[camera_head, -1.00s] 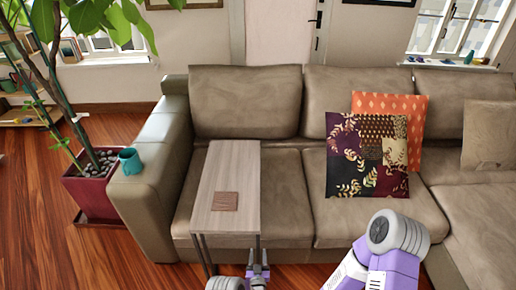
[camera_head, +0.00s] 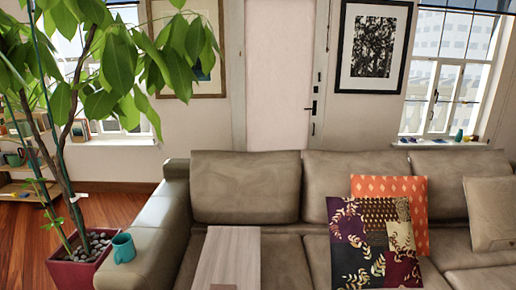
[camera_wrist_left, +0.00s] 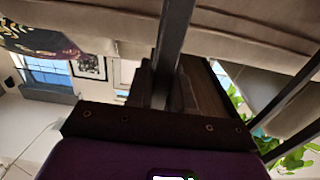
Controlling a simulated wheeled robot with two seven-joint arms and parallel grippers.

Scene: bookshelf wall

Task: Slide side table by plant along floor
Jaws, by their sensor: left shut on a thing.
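The side table (camera_head: 233,255) has a light grey wood top and stands over the left seat of the sofa. Only its upper part shows at the bottom edge of the head view. A small brown item on it is cut off by that edge. In the left wrist view, which looks inverted, a dark metal table leg (camera_wrist_left: 175,40) runs down between the fingers of my left gripper (camera_wrist_left: 165,85), which is shut on it. The plant (camera_head: 110,65) stands left of the sofa in a red pot (camera_head: 72,274). My right gripper is out of view.
The grey-brown leather sofa (camera_head: 245,190) fills the middle and right. Patterned (camera_head: 375,245) and orange (camera_head: 420,190) cushions lie on the right. Wood floor (camera_head: 25,235) shows at left; the floor under the table is hidden.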

